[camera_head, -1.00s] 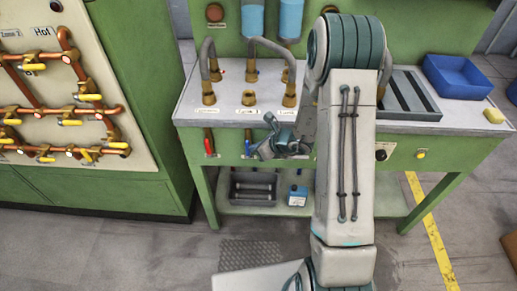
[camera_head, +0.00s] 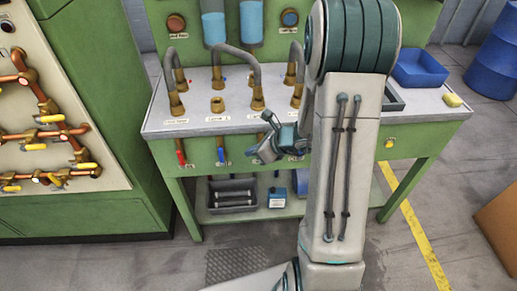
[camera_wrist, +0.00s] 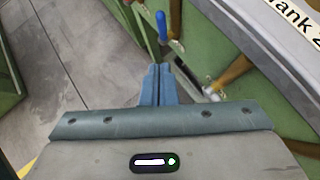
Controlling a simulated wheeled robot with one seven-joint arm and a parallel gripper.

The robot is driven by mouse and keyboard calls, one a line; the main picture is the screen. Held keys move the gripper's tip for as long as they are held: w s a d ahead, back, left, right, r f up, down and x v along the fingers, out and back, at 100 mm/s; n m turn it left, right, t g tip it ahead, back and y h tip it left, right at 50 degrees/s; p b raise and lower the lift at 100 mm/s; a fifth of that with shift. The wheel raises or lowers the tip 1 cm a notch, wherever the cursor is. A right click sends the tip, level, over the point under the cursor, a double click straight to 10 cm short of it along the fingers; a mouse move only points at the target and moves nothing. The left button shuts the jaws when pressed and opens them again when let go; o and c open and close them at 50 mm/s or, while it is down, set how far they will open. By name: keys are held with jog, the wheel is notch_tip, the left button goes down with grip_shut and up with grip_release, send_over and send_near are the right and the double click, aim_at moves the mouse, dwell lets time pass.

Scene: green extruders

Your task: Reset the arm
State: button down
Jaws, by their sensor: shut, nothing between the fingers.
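My gripper (camera_head: 268,136) hangs in front of the green workbench (camera_head: 155,133), near its front panel, in the head view. In the wrist view my gripper (camera_wrist: 158,72) has its two blue-grey fingers pressed together with nothing between them. My arm is raised and folded, and its large links cover the right middle of the bench in the head view. A blue-handled lever (camera_wrist: 161,27) shows just past the fingertips in the wrist view. Its contact with the fingers cannot be made out.
A red lever (camera_head: 181,152) is on the front panel. A pipe panel (camera_head: 50,130) stands left. A blue barrel (camera_head: 497,60) stands right. Open floor lies in front.

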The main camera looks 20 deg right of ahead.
jog(key=s+a+r+n+g, duration=0.4)
jog(key=s+a+r+n, duration=0.2)
jog(key=s+r+n, duration=0.6)
jog(key=s+d+r+n+h, duration=0.4)
jog(key=s+n+h, duration=0.3)
jog(key=n, duration=0.8)
jog(key=shift+s+d+r, duration=0.15)
jog(key=shift+s+d, duration=0.3)
jog(key=shift+s, duration=0.25)
